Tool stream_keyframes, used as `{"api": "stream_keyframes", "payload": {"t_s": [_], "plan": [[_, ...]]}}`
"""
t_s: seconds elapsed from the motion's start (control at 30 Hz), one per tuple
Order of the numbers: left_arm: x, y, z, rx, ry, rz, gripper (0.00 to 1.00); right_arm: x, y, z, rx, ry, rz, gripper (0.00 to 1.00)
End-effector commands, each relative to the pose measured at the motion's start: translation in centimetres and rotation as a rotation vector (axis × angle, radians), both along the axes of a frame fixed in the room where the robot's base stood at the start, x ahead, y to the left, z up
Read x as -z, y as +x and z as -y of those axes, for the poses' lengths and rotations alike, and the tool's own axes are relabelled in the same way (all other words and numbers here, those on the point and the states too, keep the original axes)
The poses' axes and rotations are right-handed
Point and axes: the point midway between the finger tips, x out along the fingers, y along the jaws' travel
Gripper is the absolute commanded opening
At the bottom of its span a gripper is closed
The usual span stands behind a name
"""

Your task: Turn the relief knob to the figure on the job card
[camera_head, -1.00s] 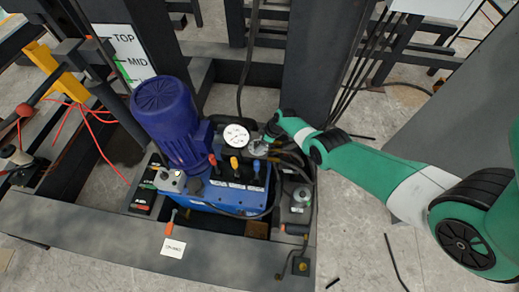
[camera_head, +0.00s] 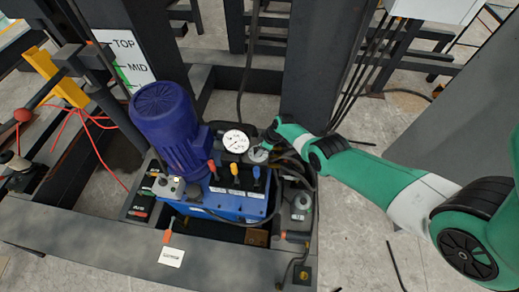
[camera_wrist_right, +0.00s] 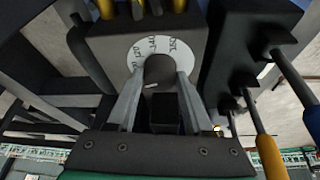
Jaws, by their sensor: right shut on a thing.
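The relief knob (camera_wrist_right: 159,69) is a dark round cap in the right wrist view, in front of a white dial ring (camera_wrist_right: 137,52) with printed figures, which are partly covered and hard to read. My right gripper (camera_wrist_right: 160,85) has its two fingers on either side of the knob, shut on it. In the head view my right gripper (camera_head: 261,154) is at the power unit, just right of the pressure gauge (camera_head: 236,141); the knob is hard to make out there. The job card (camera_head: 171,256) is a white card on the front beam, its writing too small to read. My left gripper is not in view.
Levers with red, yellow and blue handles (camera_head: 233,169) stand close in front of the gauge. A blue motor (camera_head: 170,120) stands to the left. Dark hoses run right of the gripper. A grey column (camera_head: 325,60) rises behind.

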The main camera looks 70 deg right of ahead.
Motion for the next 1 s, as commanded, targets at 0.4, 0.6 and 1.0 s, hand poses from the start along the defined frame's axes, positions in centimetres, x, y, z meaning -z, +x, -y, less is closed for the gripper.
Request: {"api": "stream_keyframes", "payload": {"t_s": [0.4,0.6,1.0], "plan": [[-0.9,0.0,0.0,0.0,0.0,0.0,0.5,-0.1,-0.1,-0.2,0.128,0.0,-0.001,0.0],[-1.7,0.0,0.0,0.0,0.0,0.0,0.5,0.0,-0.1,-0.3,0.286,0.0,-0.001,0.0],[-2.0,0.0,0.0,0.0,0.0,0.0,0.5,0.2,0.1,-0.5,0.658,-0.002,0.001,0.0]]}}
